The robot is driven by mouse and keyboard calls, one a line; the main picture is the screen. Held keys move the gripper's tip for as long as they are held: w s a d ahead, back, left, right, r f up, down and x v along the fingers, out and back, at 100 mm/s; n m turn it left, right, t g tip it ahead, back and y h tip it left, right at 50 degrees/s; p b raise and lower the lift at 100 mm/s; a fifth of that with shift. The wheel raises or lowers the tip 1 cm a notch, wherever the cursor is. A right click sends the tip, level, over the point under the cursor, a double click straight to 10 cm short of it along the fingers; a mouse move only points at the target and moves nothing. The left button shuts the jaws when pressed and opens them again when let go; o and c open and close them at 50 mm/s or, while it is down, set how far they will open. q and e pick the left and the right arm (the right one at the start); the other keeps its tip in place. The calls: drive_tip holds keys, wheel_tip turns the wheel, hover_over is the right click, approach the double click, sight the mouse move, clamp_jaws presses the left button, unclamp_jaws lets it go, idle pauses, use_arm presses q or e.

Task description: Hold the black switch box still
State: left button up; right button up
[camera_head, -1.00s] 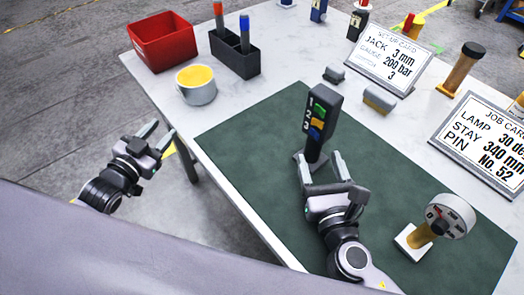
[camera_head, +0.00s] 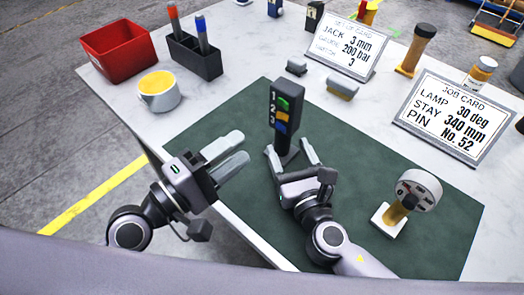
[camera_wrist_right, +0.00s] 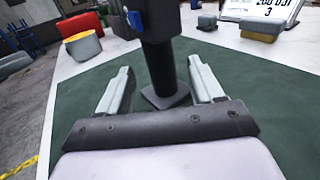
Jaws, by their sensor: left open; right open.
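The black switch box (camera_head: 286,110) stands upright on a short dark post with a foot, on the green mat (camera_head: 340,180). Its face carries the numbers 1, 2, 3 beside green, yellow and blue switches. My right gripper (camera_head: 290,152) is open low at the post, one finger on each side. In the right wrist view the post (camera_wrist_right: 161,70) shows between the spread fingers, with gaps on both sides; I cannot tell how deep it sits. My left gripper (camera_head: 241,149) is open and empty, left of the box, near the table's edge.
A round-headed gauge (camera_head: 417,192) on a white base stands right of my right gripper. A set-up card (camera_head: 343,48) and a job card (camera_head: 455,115) stand behind. A yellow-filled cup (camera_head: 159,92), red bin (camera_head: 117,48) and pen holder (camera_head: 195,57) are at the left.

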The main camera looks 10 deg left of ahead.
sight(281, 133)
drive_tip(key=shift+x, duration=3.05)
drive_tip(key=shift+c, duration=0.3)
